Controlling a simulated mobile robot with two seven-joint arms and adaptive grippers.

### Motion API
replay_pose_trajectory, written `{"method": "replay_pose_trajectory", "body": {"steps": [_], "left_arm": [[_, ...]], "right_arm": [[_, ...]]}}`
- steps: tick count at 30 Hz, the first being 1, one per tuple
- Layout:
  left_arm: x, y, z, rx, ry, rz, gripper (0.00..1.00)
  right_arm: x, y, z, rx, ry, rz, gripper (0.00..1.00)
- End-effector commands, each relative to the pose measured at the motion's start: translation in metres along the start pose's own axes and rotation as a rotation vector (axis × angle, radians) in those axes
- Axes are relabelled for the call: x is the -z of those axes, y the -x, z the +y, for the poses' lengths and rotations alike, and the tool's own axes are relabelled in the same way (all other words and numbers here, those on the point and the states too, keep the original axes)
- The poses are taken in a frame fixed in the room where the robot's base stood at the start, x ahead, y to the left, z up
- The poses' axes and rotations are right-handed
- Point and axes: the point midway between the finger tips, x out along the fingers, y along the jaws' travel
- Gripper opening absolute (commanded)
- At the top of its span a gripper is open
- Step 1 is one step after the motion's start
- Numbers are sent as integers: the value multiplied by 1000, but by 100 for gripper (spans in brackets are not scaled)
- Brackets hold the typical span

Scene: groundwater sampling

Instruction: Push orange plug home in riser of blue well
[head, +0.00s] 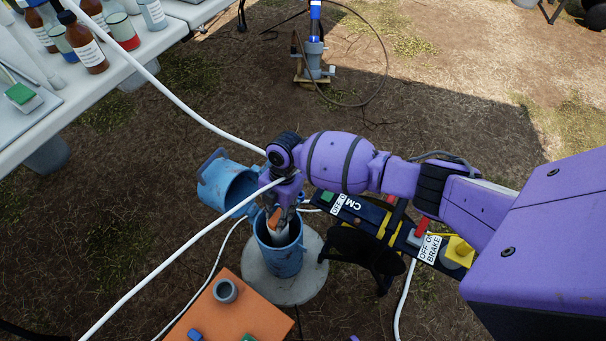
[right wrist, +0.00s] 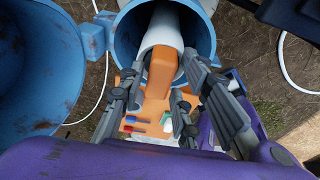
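The blue well (head: 281,258) stands open on a round concrete pad, with its lid (head: 226,186) swung to the left. Inside it is the white riser (head: 278,237), with the orange plug (head: 275,218) at its top. In the right wrist view the orange plug (right wrist: 163,66) lies against the mouth of the white riser (right wrist: 161,35). My right gripper (right wrist: 161,66) has its fingers apart, one on each side of the plug, with gaps visible. The gripper hides part of the riser in the head view. How deep the plug sits cannot be told. My left gripper is not in view.
An orange table (head: 235,313) with a grey cup (head: 225,291) is close in front of the well. A dark control box (head: 358,208) is just right of it. A white hose (head: 180,258) crosses near the well. A bench (head: 145,48) with bottles is upper left.

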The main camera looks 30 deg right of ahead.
Motion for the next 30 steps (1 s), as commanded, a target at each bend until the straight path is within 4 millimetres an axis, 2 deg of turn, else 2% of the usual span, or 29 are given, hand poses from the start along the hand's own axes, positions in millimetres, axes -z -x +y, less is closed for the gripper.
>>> {"method": "replay_pose_trajectory", "body": {"steps": [10,14,17,24,30], "left_arm": [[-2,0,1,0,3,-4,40],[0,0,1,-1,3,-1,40],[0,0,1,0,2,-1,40],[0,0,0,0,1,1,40],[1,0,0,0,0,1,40]], "right_arm": [[0,3,3,-4,3,-2,43],[-1,12,4,-5,3,-2,43],[-1,28,4,-7,4,-4,43],[-1,80,4,-7,4,-4,43],[0,111,3,-5,3,-2,43]]}}
